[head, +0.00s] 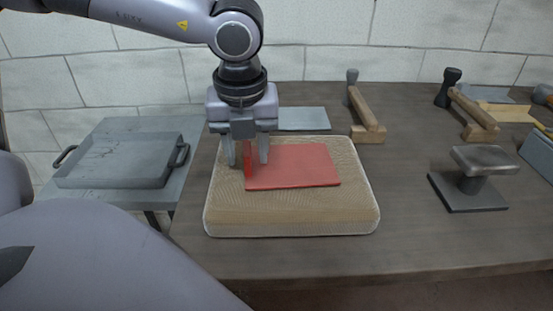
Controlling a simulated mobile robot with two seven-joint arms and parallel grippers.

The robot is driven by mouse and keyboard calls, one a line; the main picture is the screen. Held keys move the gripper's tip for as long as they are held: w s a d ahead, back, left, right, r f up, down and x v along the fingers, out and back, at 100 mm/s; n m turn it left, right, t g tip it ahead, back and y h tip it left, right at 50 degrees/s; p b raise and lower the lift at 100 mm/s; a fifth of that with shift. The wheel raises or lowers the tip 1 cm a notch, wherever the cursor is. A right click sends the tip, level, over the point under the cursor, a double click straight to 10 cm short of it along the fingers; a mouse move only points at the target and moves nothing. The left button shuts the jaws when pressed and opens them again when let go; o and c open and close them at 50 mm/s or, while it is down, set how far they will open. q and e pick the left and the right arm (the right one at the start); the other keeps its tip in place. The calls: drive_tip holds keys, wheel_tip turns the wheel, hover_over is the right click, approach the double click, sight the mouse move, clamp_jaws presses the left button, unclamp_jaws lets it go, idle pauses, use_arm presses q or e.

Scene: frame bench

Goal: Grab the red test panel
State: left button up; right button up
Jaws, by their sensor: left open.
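The red test panel (305,168) lies flat on a tan padded block (290,215) with a pale edge, on the bench. My left gripper (246,160) points straight down over the left end of the panel. Its two fingers are apart, with the panel's left edge between or just behind them. I cannot tell whether the fingers touch the panel. My right gripper is not in view.
A grey tray with handles (115,160) stands on a lower side table at left. Behind the pad lies a grey-blue sheet (303,118). Wooden-handled tools (366,115) and a small metal stand (470,192) are on the right. The bench front is clear.

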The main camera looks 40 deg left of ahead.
use_arm(q)
clamp_jaws()
drive_tip(key=shift+w+r, duration=0.1)
